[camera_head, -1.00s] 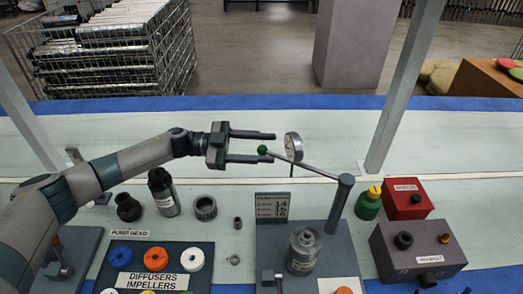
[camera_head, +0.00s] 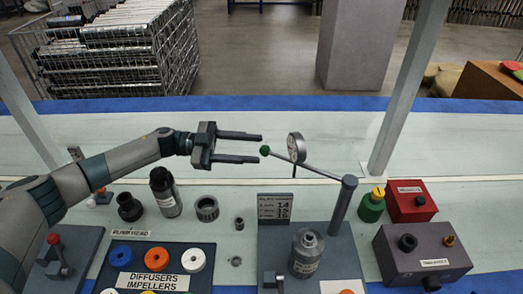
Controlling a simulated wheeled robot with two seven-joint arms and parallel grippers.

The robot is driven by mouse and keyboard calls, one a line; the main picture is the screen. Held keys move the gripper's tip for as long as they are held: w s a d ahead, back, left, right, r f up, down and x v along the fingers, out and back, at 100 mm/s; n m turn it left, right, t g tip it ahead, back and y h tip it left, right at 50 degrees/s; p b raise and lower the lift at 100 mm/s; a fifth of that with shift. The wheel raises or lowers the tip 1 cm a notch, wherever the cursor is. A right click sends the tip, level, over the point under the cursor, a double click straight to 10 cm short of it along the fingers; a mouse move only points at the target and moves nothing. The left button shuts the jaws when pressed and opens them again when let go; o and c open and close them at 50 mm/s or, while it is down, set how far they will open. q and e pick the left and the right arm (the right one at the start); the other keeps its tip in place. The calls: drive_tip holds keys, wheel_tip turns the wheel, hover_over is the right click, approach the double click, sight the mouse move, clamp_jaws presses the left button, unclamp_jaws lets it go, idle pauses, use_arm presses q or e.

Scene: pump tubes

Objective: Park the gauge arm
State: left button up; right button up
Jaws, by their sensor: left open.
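The gauge arm (camera_head: 318,169) is a thin rod that runs left from the top of a dark post (camera_head: 342,207). It has a green ball knob (camera_head: 265,151) at its free end and a round dial gauge (camera_head: 296,148) near that end. The post stands on a grey base plate (camera_head: 345,262) that also bears a metal pump body (camera_head: 306,252). My left gripper (camera_head: 261,148) is open, its two fingers pointing right, with the tips close to the left of the green knob. I cannot tell whether they touch it. My right gripper is not in view.
A number sign (camera_head: 275,206) stands on the base plate. A dark bottle (camera_head: 165,192) and black fittings stand at left, behind the diffuser tray (camera_head: 203,282). A green bottle (camera_head: 371,205), a red box (camera_head: 411,201) and a grey box (camera_head: 421,252) stand at right. The bench beyond the gauge is clear.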

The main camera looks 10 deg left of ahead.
use_arm(q)
drive_tip(key=a+b, duration=0.1)
drive_tip(key=a, duration=0.6)
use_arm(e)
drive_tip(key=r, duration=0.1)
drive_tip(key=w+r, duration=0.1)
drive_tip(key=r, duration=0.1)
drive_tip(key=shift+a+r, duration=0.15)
use_arm(q)
drive_tip(key=shift+a+r, duration=0.1)
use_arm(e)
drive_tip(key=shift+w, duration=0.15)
use_arm(q)
wheel_tip(320, 180, up, 10)
drive_tip(key=p, duration=1)
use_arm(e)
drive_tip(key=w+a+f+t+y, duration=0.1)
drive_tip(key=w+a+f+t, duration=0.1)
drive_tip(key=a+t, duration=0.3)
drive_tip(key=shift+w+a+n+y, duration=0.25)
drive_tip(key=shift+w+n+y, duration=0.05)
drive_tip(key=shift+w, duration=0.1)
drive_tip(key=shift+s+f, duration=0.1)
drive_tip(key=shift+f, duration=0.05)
